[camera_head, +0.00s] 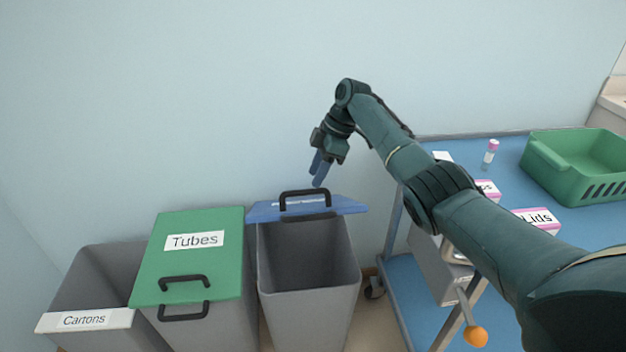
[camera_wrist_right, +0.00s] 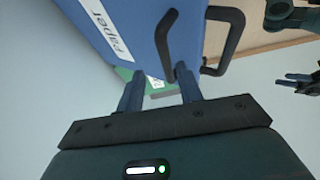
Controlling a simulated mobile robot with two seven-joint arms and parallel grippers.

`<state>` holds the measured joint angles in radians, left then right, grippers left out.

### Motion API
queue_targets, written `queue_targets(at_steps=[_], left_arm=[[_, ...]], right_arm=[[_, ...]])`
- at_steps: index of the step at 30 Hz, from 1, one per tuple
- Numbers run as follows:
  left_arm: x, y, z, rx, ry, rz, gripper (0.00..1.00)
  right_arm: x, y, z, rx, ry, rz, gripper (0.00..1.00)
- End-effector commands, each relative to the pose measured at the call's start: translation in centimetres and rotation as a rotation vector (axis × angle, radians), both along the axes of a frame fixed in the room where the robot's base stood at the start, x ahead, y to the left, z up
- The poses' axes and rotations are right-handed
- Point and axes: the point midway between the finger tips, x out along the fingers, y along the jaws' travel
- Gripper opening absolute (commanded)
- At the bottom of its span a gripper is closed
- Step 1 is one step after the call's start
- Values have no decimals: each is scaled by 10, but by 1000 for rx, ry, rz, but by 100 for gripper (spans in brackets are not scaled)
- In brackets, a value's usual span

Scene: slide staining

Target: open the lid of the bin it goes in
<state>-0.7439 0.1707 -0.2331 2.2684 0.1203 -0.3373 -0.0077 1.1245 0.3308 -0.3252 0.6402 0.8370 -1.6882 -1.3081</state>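The bin under the blue lid (camera_head: 335,206) is a grey box (camera_head: 308,290) with its mouth uncovered. The lid is raised at the back of the mouth, with a black handle (camera_head: 304,194). In the wrist view the blue lid (camera_wrist_right: 150,22) reads "Paper", and its black handle (camera_wrist_right: 232,40) is beside one fingertip. My right gripper (camera_head: 318,180) is just above the lid. Its fingers (camera_wrist_right: 160,92) are apart with nothing between them; contact with the lid is unclear. A dark gripper-like shape (camera_wrist_right: 298,82), perhaps my left gripper, is small at the wrist view's right edge.
The Tubes bin (camera_head: 195,260) has its green lid closed. The Cartons bin (camera_head: 90,310) is at the far left.

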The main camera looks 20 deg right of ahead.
Motion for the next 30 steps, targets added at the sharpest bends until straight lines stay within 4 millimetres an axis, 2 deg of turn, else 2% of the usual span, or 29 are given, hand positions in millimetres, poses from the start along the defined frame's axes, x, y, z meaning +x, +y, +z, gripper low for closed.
queue_targets(at_steps=[1, 6, 12, 17, 25, 30], left_arm=[[0, 0, 1, 1, 4, -2, 36], [0, -1, -1, 1, 16, -4, 36], [-1, -2, -2, 0, 22, -6, 36], [-1, -2, -4, 0, 26, -6, 36], [-1, -2, -5, 0, 29, -6, 36], [-1, -3, 2, 1, 29, -6, 36]], right_arm=[[0, -6, 15, -1, -6, -1, 36], [-2, -20, 49, -1, -5, -1, 36], [-4, -32, 78, -2, -2, -1, 36], [-5, -36, 86, -1, -1, 0, 36], [-5, -36, 88, -1, -1, 0, 36], [-7, -44, 94, -41, -42, 57, 22]])
